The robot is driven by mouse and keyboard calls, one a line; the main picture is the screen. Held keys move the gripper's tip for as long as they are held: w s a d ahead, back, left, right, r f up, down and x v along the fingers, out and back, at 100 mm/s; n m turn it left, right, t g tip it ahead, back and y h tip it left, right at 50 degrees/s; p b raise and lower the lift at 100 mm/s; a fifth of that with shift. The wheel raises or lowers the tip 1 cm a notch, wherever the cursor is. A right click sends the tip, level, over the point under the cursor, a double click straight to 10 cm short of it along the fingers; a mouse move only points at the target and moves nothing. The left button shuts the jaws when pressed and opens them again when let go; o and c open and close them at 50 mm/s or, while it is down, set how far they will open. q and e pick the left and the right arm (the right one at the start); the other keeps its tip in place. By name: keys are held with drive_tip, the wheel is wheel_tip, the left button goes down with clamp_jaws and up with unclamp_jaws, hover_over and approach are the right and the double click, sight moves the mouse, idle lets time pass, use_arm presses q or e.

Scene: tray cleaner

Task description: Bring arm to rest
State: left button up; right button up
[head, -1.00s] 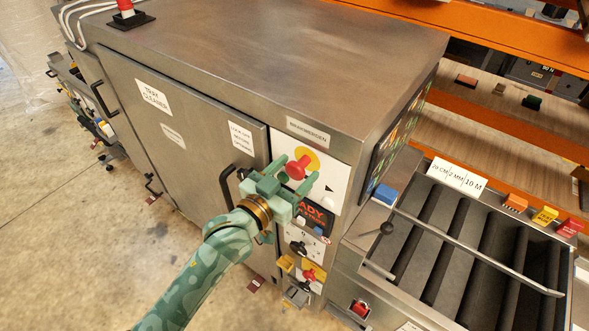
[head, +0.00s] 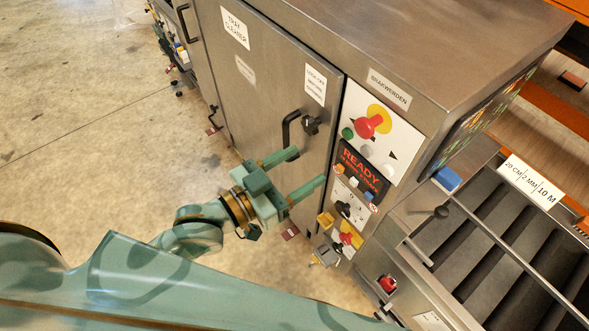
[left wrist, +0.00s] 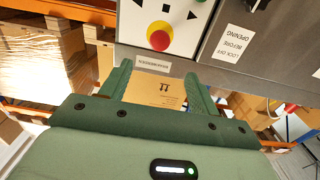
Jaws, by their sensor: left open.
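My left gripper (head: 308,170) is open and empty in the head view, in front of the tray cleaner's door (head: 262,95) and left of its control panel. Its two fingers point right, apart from each other. The left wrist view shows the same open fingers (left wrist: 162,85) with nothing between them. The red emergency button on yellow (head: 369,125) is above and right of the fingers; it also shows in the wrist view (left wrist: 159,38). A pale green arm link of mine crosses the bottom of the head view. My right gripper is not in view.
The black door handle (head: 287,130) is close behind the upper finger. A READY display (head: 362,170) and several knobs are right of the fingers. A roller conveyor (head: 490,235) is at the right. Open concrete floor (head: 90,110) is at the left.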

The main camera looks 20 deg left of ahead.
use_arm(q)
drive_tip(key=shift+s+a, duration=0.15)
drive_tip(key=shift+s, duration=0.1)
idle(0.3)
drive_tip(key=a+f+g+y+b, duration=0.1)
drive_tip(key=a+f+g+y, duration=0.2)
drive_tip(key=f, duration=0.8)
drive_tip(key=a+f+y+b, duration=0.15)
drive_tip(key=a+f, duration=0.25)
drive_tip(key=f, duration=0.7)
drive_tip(key=s+a+f+n+g+y+b, duration=0.1)
drive_tip(key=s+a+f+g+y+b, duration=0.2)
drive_tip(key=f, duration=0.8)
drive_tip(key=s+a+f+n+g+y+b, duration=0.1)
drive_tip(key=s+a+f, duration=0.35)
drive_tip(key=f, duration=0.55)
drive_tip(key=s+f+n+g+y+b, duration=0.1)
drive_tip(key=s+f+g+b, duration=0.5)
drive_tip(key=s+f, duration=1.7)
wheel_tip(320, 180, down, 3)
drive_tip(key=y+b, duration=0.1)
drive_tip(key=b, duration=0.3)
drive_tip(key=shift+s+a+r+g+b, duration=0.15)
drive_tip(key=shift+s+a+g+b, duration=0.15)
drive_tip(key=shift+s+g, duration=0.1)
